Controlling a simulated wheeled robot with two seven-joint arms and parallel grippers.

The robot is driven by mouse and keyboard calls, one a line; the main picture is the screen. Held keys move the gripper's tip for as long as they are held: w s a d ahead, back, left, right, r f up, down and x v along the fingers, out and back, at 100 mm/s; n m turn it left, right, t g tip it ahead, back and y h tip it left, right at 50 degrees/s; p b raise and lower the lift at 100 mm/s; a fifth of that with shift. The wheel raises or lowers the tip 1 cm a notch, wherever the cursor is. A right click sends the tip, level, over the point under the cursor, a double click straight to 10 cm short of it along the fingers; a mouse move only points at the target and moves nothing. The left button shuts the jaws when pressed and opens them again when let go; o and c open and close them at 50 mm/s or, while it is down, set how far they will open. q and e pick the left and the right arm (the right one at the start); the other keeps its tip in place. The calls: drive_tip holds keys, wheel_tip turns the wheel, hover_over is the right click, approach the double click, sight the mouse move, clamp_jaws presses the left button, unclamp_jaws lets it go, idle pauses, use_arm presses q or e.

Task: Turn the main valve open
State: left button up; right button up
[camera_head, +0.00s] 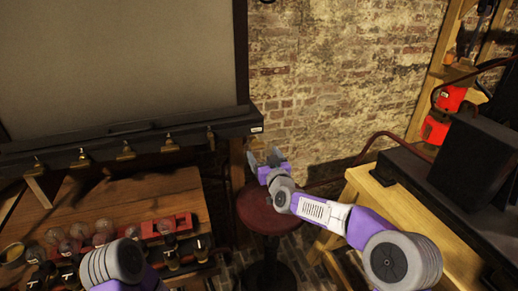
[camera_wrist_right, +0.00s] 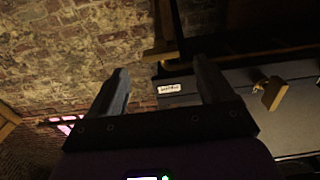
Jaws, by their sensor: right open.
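A dark bar (camera_head: 130,138) under the big grey panel carries several small brass valves. The rightmost valve (camera_head: 211,140) is close to a white label (camera_head: 257,129) at the bar's right end. I cannot read the label or tell which valve is the main one. My right gripper (camera_head: 264,157) is open and empty, below and slightly right of the label, apart from the bar. In the right wrist view the label (camera_wrist_right: 168,89) shows between the open fingers, and a brass valve (camera_wrist_right: 270,92) shows to their right. My left arm shows at lower left; its gripper is out of view.
A wooden bench (camera_head: 120,197) with several glass jars (camera_head: 80,231) and red blocks stands below the bar. A round dark-red stool (camera_head: 262,211) is under my right gripper. A wooden table (camera_head: 425,208) with a black box (camera_head: 470,160) is at right.

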sight(258, 147)
drive_tip(key=shift+x, duration=2.55)
drive_tip(key=c, duration=1)
drive_tip(key=shift+c, duration=0.2)
